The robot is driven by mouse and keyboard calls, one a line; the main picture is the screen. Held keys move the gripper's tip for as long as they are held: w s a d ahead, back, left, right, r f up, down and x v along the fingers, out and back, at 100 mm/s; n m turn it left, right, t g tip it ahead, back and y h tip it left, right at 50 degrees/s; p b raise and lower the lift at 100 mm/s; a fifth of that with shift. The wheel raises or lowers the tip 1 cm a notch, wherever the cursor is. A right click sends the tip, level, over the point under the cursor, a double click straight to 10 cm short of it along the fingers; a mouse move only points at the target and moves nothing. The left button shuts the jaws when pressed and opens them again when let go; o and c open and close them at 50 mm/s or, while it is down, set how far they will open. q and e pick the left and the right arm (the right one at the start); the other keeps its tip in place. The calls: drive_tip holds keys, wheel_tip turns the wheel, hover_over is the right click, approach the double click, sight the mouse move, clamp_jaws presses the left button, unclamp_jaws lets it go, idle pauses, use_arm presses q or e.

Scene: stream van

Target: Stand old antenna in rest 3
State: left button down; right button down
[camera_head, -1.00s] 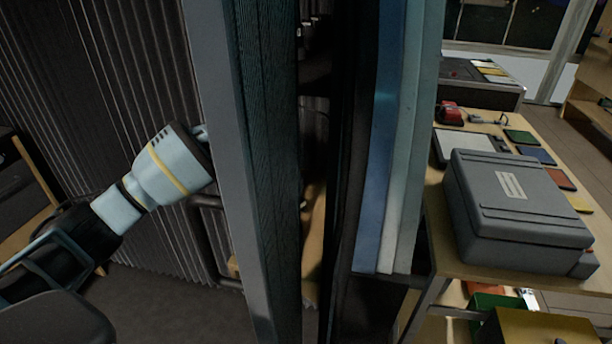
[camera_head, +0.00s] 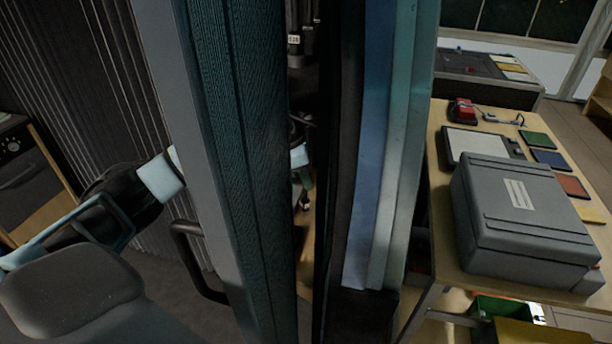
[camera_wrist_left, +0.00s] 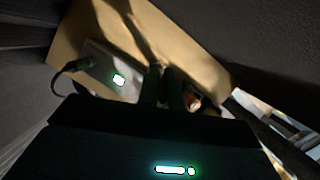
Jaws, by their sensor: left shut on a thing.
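My left gripper (camera_head: 304,183) shows only in part in the head view, through a narrow gap beyond the teal panel. In the left wrist view, its dark fingers (camera_wrist_left: 168,88) are shut on a dark, slim thing, which I take to be the old antenna; its outline is lost in shadow. Dark upright cylinders (camera_head: 300,40), one with a small white label, stand above and behind the gripper in the gap. I cannot make out which part is rest 3. My right gripper is not in view.
A tall teal panel (camera_head: 240,150) with a grey edge hides much of my left arm. Blue and pale strips (camera_head: 377,150) border the gap on the right. A grey case (camera_head: 525,220) stands on a wooden table. A white box (camera_wrist_left: 108,66) with a cable lies near the fingers.

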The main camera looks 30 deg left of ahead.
use_arm(q)
drive_tip(key=c, duration=2)
unclamp_jaws()
drive_tip(key=shift+w+f, duration=0.1)
drive_tip(key=shift+f, duration=0.05)
drive_tip(key=o, duration=0.4)
drive_tip(key=shift+o, duration=0.2)
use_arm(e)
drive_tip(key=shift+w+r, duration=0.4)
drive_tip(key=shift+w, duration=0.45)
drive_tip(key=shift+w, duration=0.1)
